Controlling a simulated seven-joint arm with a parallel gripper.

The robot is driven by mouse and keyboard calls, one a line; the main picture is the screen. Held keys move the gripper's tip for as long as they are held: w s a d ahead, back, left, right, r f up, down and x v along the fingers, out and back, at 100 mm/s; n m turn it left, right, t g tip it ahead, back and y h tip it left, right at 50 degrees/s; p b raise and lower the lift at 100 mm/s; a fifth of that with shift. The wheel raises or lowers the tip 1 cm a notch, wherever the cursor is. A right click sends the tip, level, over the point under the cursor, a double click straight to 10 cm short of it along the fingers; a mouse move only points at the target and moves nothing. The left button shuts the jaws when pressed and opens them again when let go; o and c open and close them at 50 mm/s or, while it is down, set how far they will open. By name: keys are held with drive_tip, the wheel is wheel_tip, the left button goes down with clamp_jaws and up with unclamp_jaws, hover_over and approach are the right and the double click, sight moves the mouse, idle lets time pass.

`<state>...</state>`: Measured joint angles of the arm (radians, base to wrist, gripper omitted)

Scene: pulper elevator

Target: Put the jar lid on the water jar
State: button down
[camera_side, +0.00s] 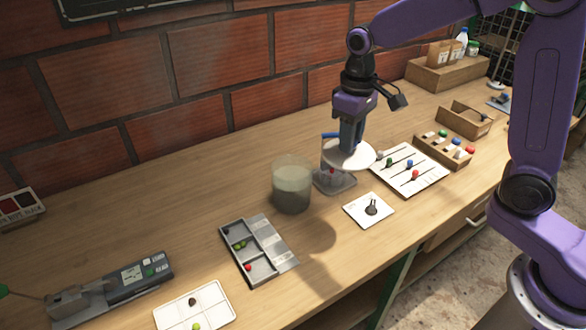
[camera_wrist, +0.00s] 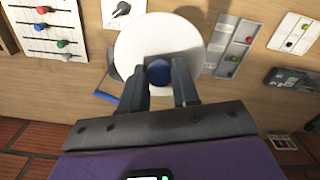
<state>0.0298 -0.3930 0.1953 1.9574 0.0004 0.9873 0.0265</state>
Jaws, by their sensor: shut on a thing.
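My gripper (camera_side: 351,147) is shut on the knob of the white round jar lid (camera_side: 345,156) and holds it in the air above the table. In the wrist view the lid (camera_wrist: 150,40) lies beyond my fingertips (camera_wrist: 160,78), with a blue knob (camera_wrist: 159,72) between them. The water jar (camera_side: 292,183) is a clear round vessel with greyish contents, standing upright on the table to the left of the lid in the side view. Its top shows no cover. The jar cannot be made out in the wrist view; the lid may hide it.
A grey device with a blue handle (camera_side: 331,135) stands behind the lid. A white dial card (camera_side: 369,210), a slider board (camera_side: 410,168) and a grey compartment tray (camera_side: 240,257) lie around the jar. A gauge device (camera_side: 135,275) is at the left. Bare table lies left of the jar.

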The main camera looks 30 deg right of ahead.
sight(338, 153)
drive_tip(key=shift+w+a+r+n, duration=0.15)
drive_tip(key=shift+a+r+n, duration=0.15)
drive_tip(key=shift+a+r, duration=0.65)
drive_tip(key=shift+w+a, duration=0.15)
drive_tip(key=shift+w, duration=0.15)
drive_tip(key=w+a+f, duration=0.3)
drive_tip(key=w+f, duration=0.9)
drive_tip(key=shift+w+a+f, duration=0.25)
drive_tip(key=shift+a+f, duration=0.1)
drive_tip(key=shift+f, duration=0.05)
drive_tip(key=c, duration=0.8)
unclamp_jaws()
drive_tip(key=shift+r, duration=0.15)
